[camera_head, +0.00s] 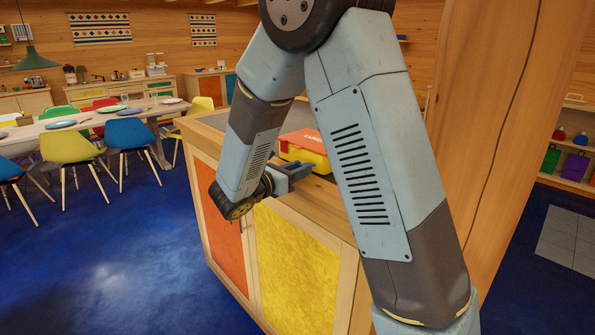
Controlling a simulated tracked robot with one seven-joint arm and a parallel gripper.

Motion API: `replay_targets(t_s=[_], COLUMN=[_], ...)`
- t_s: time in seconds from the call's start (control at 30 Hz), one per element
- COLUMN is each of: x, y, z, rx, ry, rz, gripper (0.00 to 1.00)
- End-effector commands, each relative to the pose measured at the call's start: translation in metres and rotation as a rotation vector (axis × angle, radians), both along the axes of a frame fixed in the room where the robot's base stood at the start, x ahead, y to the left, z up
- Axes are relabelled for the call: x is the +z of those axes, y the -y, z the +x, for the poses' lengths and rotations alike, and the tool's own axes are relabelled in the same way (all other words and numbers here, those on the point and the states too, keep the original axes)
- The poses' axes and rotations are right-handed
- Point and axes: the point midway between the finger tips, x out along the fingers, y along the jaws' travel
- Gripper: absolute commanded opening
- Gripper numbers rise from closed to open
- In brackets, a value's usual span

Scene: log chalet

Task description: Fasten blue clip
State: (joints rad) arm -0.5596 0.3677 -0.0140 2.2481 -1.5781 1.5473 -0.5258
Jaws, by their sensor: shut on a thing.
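A red and yellow box (306,150) with white lettering on its red lid sits on the wooden cabinet top. My arm link covers its right part. My gripper (298,170) is at the near side of the box, low, just above the cabinet's front edge. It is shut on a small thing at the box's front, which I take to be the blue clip. The clip cannot be made out apart from the blue-grey fingers, so I cannot tell whether it is raised or pressed down.
The cabinet (300,262) has orange and yellow doors. A dark grey panel (297,118) lies on its top behind the box. A thick wooden post (495,120) stands close on the right. A dining table (85,118) with coloured chairs is at the left, with open blue floor before it.

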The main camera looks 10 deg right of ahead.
Motion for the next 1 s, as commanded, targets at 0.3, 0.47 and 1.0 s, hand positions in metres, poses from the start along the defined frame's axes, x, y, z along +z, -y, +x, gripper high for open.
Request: replay_targets(t_s=[0.3, 0.47, 1.0], x=[0.011, 0.019, 0.042], y=[0.001, 0.003, 0.017], z=[0.001, 0.002, 0.011], rx=[0.001, 0.0, 0.0], ry=[-0.071, -0.143, -0.404], rz=[0.124, 0.24, 0.651], gripper=[0.01, 0.01, 0.01])
